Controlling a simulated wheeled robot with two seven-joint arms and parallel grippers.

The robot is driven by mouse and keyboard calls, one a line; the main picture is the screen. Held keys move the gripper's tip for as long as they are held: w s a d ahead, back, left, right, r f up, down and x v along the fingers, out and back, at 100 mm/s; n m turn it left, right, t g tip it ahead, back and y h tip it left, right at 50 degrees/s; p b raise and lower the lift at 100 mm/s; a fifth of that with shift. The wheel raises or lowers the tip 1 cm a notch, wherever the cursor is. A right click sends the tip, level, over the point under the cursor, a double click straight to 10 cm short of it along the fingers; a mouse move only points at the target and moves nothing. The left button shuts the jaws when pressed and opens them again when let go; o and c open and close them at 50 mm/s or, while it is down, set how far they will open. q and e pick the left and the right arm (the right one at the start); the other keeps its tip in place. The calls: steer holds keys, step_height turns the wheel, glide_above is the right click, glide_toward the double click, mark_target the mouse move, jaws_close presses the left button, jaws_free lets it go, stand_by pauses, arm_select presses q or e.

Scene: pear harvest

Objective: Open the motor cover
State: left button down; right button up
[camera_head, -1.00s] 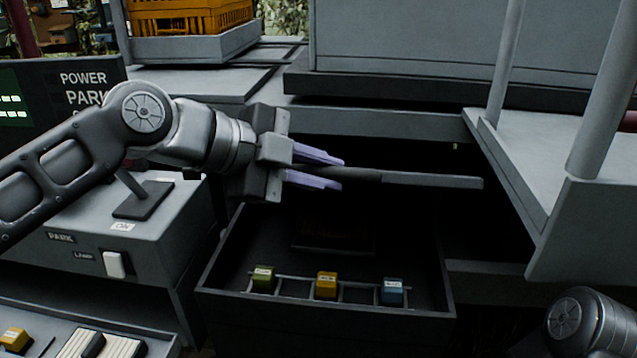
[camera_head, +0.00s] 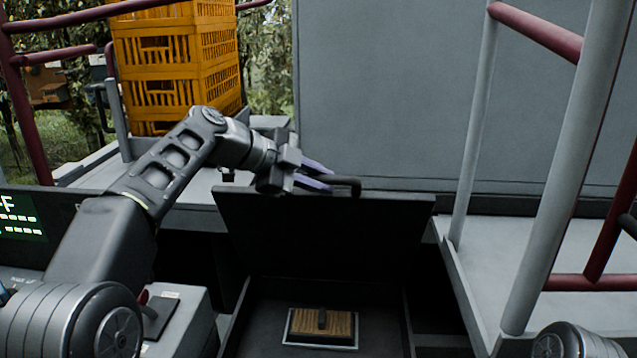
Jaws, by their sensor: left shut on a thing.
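The motor cover (camera_head: 325,235) is a dark flat lid that stands raised, close to upright, at the back of an open dark box (camera_head: 237,325). My left gripper (camera_head: 325,178) is at the cover's top edge, its purple fingers shut on a short dark handle (camera_head: 348,184). Inside the box is a brown ribbed pad (camera_head: 340,323) in a pale frame, with a small dark tab on it. My right gripper is out of view; only a joint of my right arm shows at the bottom right.
Stacked orange crates (camera_head: 175,65) stand at the back left. A large grey panel (camera_head: 420,90) is behind the cover. Grey posts (camera_head: 555,190) and red rails (camera_head: 535,30) stand on the right. A grey control box (camera_head: 185,320) is left of the dark box.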

arm_select(q)
steer(key=shift+w+r, duration=0.1)
steer(key=shift+w, duration=0.15)
steer(key=c, duration=1.3)
jaws_free()
steer(key=shift+c, duration=0.2)
steer(key=shift+a, duration=0.1)
